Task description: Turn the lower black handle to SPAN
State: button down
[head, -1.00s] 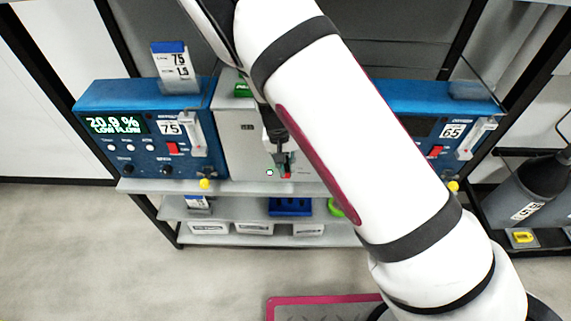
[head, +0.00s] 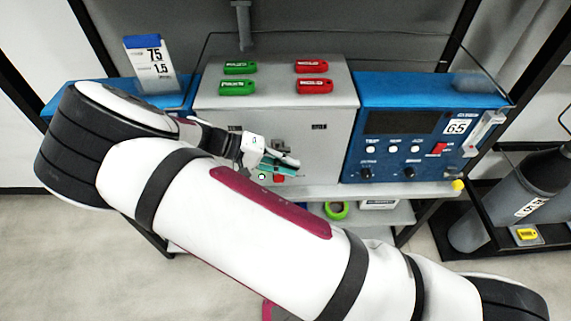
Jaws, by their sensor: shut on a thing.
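The grey cabinet (head: 335,155) stands between the two blue analysers. My gripper (head: 284,161) is at the lower part of its front face, reaching in from the left. Its fingers are closed at the lower black handle, which is mostly hidden by them, so its exact angle cannot be read. A dark part (head: 281,145) shows just above the fingers. A small red part (head: 279,178) and a small green-ringed part (head: 262,177) show just below. The labels on the cabinet's face are too small to read, and no SPAN mark can be made out.
Green tags (head: 238,87) and red tags (head: 313,86) lie on the cabinet's top. The right blue analyser (head: 420,140) stands close beside it. A card reading 75 and 1.5 (head: 152,62) stands on the left analyser. A grey cylinder (head: 500,210) stands at the right.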

jog(key=h, duration=0.1)
jog(key=h+b, duration=0.2)
jog(key=shift+w+d+r, duration=0.1)
jog(key=shift+d+r, duration=0.05)
jog(key=shift+r, duration=0.1)
jog(key=shift+r+h+b, duration=0.2)
jog(key=shift+h+b, duration=0.3)
jog(key=shift+h, duration=0.2)
jog(key=shift+r+h+b, duration=0.2)
jog(key=shift+h+b, duration=0.25)
jog(key=shift+h, duration=0.25)
jog(key=shift+r, duration=0.1)
jog(key=c, duration=1.6)
grip_release()
